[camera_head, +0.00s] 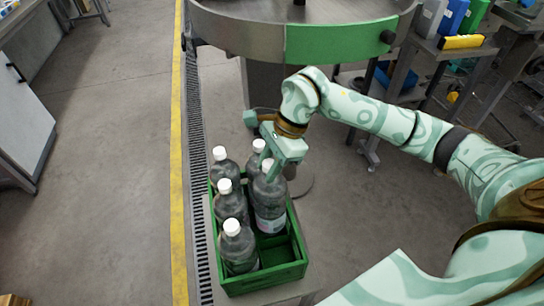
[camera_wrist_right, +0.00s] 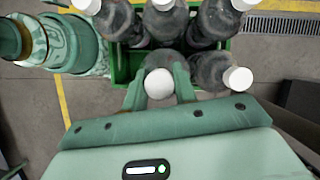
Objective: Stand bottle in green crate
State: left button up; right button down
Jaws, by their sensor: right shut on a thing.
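My right gripper (camera_head: 270,160) is shut on a clear bottle (camera_head: 270,205) with a white cap, near its neck. The bottle is upright and over or in the right column of the green crate (camera_head: 265,283), behind an empty front-right space. I cannot tell whether its base touches the crate floor. In the right wrist view, the fingers (camera_wrist_right: 160,88) flank the bottle's white cap (camera_wrist_right: 160,83), and part of the crate (camera_wrist_right: 124,66) shows. My left gripper is not in view.
Several other white-capped bottles stand in the crate, including one at front left (camera_head: 238,250) and one at middle left (camera_head: 231,206). A round metal table (camera_head: 240,35) with a green panel stands behind. A floor grate (camera_head: 198,170) and yellow line (camera_head: 178,180) run left of the crate.

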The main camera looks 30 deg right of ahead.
jog(key=shift+f+b, duration=0.3)
jog(key=shift+f, duration=1.6)
jog(key=c, duration=1.1)
grip_release()
jog(key=shift+f, duration=0.1)
jog(key=shift+d+r, duration=0.15)
jog(key=shift+r, duration=0.3)
jog(key=p+v, duration=0.1)
jog(key=v, duration=1)
jog(key=shift+p, duration=0.3)
jog(key=shift+r, duration=0.15)
